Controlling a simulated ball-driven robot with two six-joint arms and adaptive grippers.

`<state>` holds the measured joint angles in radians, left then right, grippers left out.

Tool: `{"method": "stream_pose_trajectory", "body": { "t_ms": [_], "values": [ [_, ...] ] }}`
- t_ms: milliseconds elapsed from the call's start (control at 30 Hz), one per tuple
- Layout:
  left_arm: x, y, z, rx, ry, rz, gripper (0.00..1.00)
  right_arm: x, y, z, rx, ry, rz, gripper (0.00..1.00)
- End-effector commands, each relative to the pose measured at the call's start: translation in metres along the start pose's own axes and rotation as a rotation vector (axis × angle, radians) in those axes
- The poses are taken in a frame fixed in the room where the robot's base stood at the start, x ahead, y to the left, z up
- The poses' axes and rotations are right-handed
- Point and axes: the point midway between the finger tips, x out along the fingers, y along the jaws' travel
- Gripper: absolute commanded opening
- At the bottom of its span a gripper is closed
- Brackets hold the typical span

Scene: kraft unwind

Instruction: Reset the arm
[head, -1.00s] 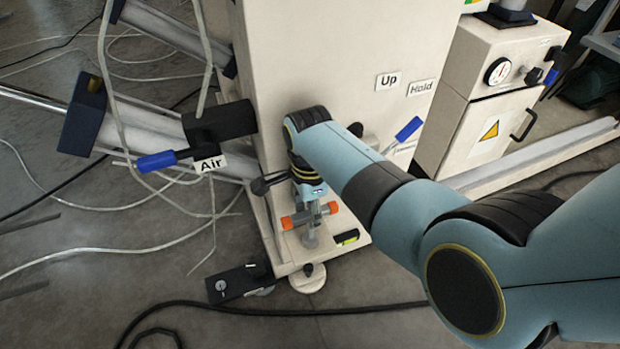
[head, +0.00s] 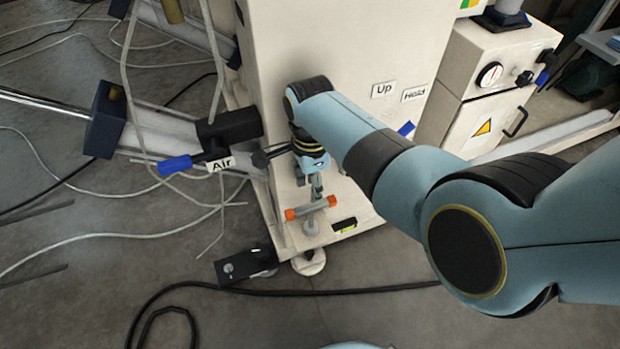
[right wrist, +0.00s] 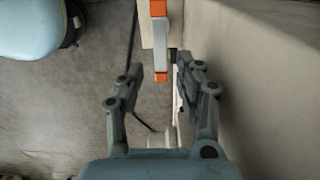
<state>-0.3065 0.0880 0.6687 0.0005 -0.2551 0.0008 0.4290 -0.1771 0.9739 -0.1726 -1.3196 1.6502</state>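My right arm reaches in from the right in the head view, and its gripper (head: 316,186) points down beside the cream machine cabinet (head: 300,50). In the right wrist view the two fingers of my right gripper (right wrist: 158,90) stand apart with nothing between them. My left gripper is not in view; only a sliver of pale blue shows at the bottom edge of the head view.
A blue-handled valve labelled Air (head: 175,165) sticks out left of the cabinet. A second cabinet with a gauge (head: 490,74) stands at the right. A black hose (head: 230,289) and pale tubes lie on the floor. Open floor (head: 80,270) lies at the front left.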

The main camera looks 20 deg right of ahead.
Motion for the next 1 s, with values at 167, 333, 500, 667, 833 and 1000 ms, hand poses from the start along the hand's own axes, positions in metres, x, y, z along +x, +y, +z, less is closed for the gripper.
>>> {"method": "stream_pose_trajectory", "body": {
  "t_ms": [167, 333, 500, 667, 833, 1000],
  "values": [
    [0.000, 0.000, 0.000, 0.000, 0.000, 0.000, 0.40, 0.000, 0.000, 0.000, 0.000, 0.000, 0.000, 0.35],
    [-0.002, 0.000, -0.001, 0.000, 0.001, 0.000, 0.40, 0.009, 0.010, -0.004, -0.036, 0.001, 0.002, 0.35],
    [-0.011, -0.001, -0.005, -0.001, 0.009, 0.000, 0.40, 0.067, 0.076, -0.025, -0.283, 0.002, 0.009, 0.35],
    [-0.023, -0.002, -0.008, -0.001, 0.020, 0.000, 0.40, 0.134, 0.188, -0.059, -0.668, 0.011, 0.004, 0.35],
    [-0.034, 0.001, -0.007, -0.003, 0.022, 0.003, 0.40, 0.173, 0.319, -0.098, -1.066, 0.035, 0.009, 0.35],
    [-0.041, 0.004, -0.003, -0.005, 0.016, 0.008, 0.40, 0.181, 0.424, -0.131, -1.380, 0.064, 0.020, 0.35]
  ]
}}
